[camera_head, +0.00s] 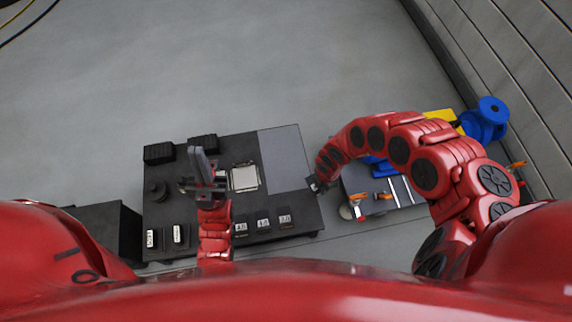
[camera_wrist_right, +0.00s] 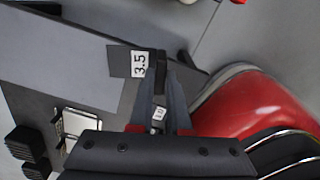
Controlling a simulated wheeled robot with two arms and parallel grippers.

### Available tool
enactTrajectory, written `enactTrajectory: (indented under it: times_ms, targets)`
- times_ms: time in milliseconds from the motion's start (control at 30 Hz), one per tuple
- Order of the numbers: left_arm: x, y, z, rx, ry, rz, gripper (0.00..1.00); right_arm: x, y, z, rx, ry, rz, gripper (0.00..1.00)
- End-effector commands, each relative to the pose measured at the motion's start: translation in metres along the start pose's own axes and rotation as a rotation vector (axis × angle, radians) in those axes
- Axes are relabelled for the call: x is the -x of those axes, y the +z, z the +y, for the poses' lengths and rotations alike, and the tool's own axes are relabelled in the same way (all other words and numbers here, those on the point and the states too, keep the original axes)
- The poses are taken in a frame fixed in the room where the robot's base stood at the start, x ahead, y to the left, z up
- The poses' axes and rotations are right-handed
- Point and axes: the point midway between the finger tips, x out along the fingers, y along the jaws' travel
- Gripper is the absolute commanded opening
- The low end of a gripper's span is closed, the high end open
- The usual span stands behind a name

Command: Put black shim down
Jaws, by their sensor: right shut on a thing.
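My right gripper (camera_wrist_right: 162,68) is shut on a black shim (camera_wrist_right: 119,61) with a white "3.5" label, seen in the right wrist view. The shim sticks out to the left of the fingertips, over the table's edge area. A small white "1.0" label shows between the fingers. In the head view the right gripper (camera_head: 314,184) is at the table's right edge, and the shim cannot be made out there. My left gripper (camera_head: 203,182) is over the left half of the dark table (camera_head: 222,148); its jaw opening is unclear.
A grey mat (camera_head: 285,155) covers the table's right back part. A silver plate (camera_head: 244,177) is at the middle. Black blocks (camera_head: 159,153) are at the back left. Several labelled pieces (camera_head: 263,223) line the front. A cart (camera_head: 385,191) with tools stands to the right.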

Motion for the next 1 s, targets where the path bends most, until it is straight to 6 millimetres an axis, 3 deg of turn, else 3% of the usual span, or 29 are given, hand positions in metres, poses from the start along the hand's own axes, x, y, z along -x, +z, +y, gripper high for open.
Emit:
enactTrajectory:
  times_ms: [33,133,333,567,700,1000]
  targets:
    - [-0.002,0.000,0.000,0.000,0.000,0.000,0.00,-0.002,-0.013,-0.010,0.046,-0.007,0.001,0.00]
    - [-0.002,0.000,0.000,0.000,0.000,0.000,0.00,-0.004,-0.028,-0.017,0.103,-0.005,-0.003,0.00]
    - [0.004,0.001,0.000,0.000,0.000,0.000,0.00,-0.009,-0.036,-0.006,0.128,-0.005,-0.007,0.00]
    - [0.022,0.004,0.001,0.000,0.000,0.000,0.00,-0.015,-0.037,0.029,0.123,-0.002,-0.010,0.00]
    - [0.043,0.007,0.002,0.000,0.000,0.000,0.00,-0.021,-0.041,0.066,0.121,0.005,-0.006,0.00]
    - [0.058,0.010,0.003,0.000,0.000,0.000,0.00,-0.022,-0.044,0.117,0.118,0.003,-0.003,0.00]
